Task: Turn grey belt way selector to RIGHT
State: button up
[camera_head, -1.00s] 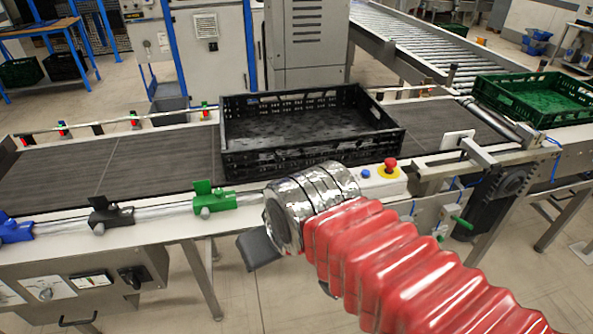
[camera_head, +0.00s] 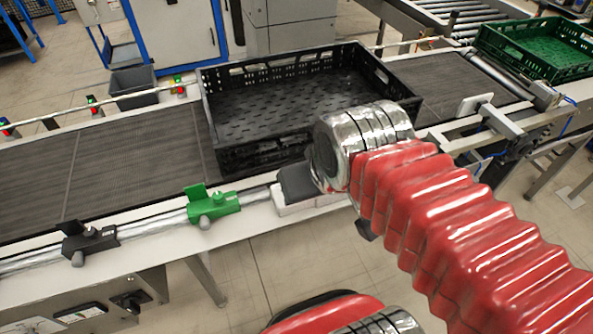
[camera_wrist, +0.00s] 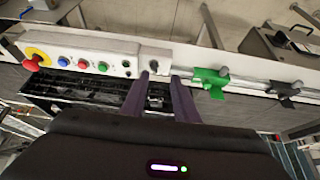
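A light-coloured control box (camera_wrist: 98,45) runs along the belt edge in the wrist view. A small dark rotary knob (camera_wrist: 153,64) sits at its right end and looks like the selector; its setting is too small to read. My gripper (camera_wrist: 160,78) is open, its two dark fingers apart, with the knob showing just beyond and between the tips. I cannot tell whether they touch it. In the head view, my gripper's dark part (camera_head: 296,182) is over the box (camera_head: 308,208), and my arm hides most of the box.
A red emergency stop (camera_wrist: 34,62) and several coloured buttons share the box. A green clamp (camera_wrist: 211,80) and a black clamp (camera_wrist: 283,88) sit on the rail close by. A black crate (camera_head: 235,158) stands on the grey belt (camera_head: 110,170); a green crate (camera_head: 515,55) is at the right.

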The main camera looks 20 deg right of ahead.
jog(key=shift+w, duration=0.1)
dwell(0.3)
jog(key=w+d+r+n+g, duration=0.1)
jog(key=w+n+g, duration=0.4)
jog(key=w, duration=0.6)
jog(key=shift+w+d+r+n+g, duration=0.25)
jog(key=shift+r+n+g, duration=0.1)
jog(key=shift+n, duration=0.15)
notch_tip(320, 180, down, 14)
jog(key=shift+r, duration=0.1)
dwell(0.6)
jog(key=shift+c, duration=0.3)
